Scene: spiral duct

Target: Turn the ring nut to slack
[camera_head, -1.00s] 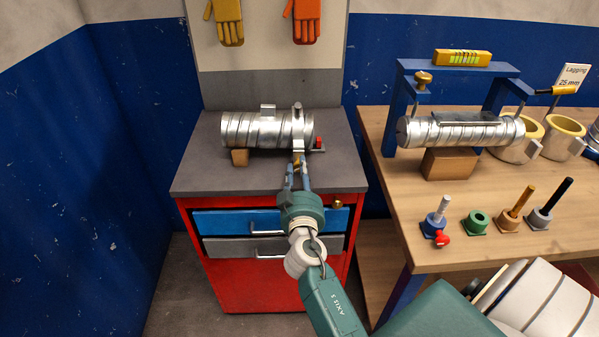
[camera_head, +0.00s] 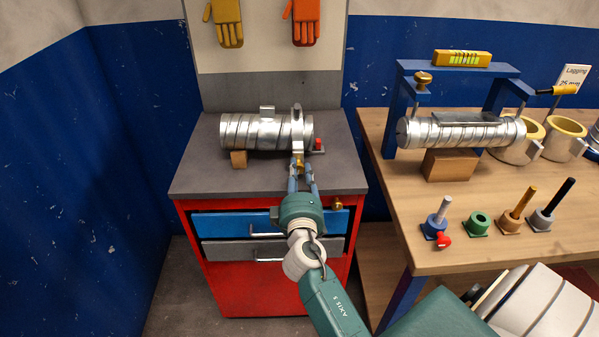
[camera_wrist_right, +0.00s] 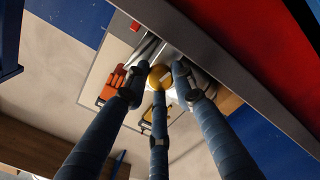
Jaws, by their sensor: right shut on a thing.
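The brass ring nut (camera_head: 299,166) hangs at the lower front of a metal clamp ring (camera_head: 298,138). The ring is around the right part of the silver spiral duct (camera_head: 250,132), which lies on the grey cabinet top. My right gripper (camera_head: 301,174) reaches up from the front, its blue fingers shut on the nut. In the right wrist view the round brass nut (camera_wrist_right: 160,77) sits among the fingertips, with a pale mark on its face. The fingers partly cover it. My left gripper is not in view.
A wooden block (camera_head: 239,158) supports the duct's left part. A small red knob (camera_head: 319,144) stands right of the clamp. The blue drawer (camera_head: 225,223) front lies below. A wooden bench (camera_head: 460,200) on the right holds another duct (camera_head: 460,132) and several pegs.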

